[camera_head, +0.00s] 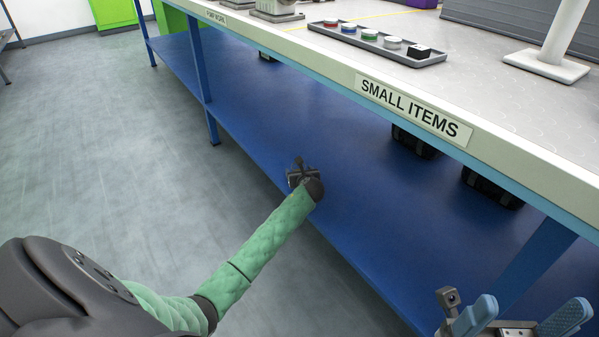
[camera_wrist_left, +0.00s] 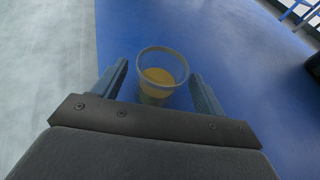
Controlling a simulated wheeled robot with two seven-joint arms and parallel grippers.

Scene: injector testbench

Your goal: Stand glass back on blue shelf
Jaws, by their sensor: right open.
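The glass (camera_wrist_left: 163,72) holds a yellow-orange liquid and looks upright on the blue shelf (camera_wrist_left: 225,50) in the left wrist view. My left gripper (camera_wrist_left: 159,70) is open, with a finger on each side of the glass and a visible gap at the left finger. In the head view my left gripper (camera_head: 301,173) is over the front edge area of the blue shelf (camera_head: 350,200), and the glass is hidden there. My right gripper (camera_head: 518,318) is open and empty at the bottom right, its fingers wide apart.
The worktop (camera_head: 480,90) above the shelf has a "SMALL ITEMS" label (camera_head: 408,107) and a tray (camera_head: 376,44) of small parts. Black bins (camera_head: 490,187) stand deeper under it. Blue legs (camera_head: 200,75) hold the bench. The shelf around the left gripper is clear.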

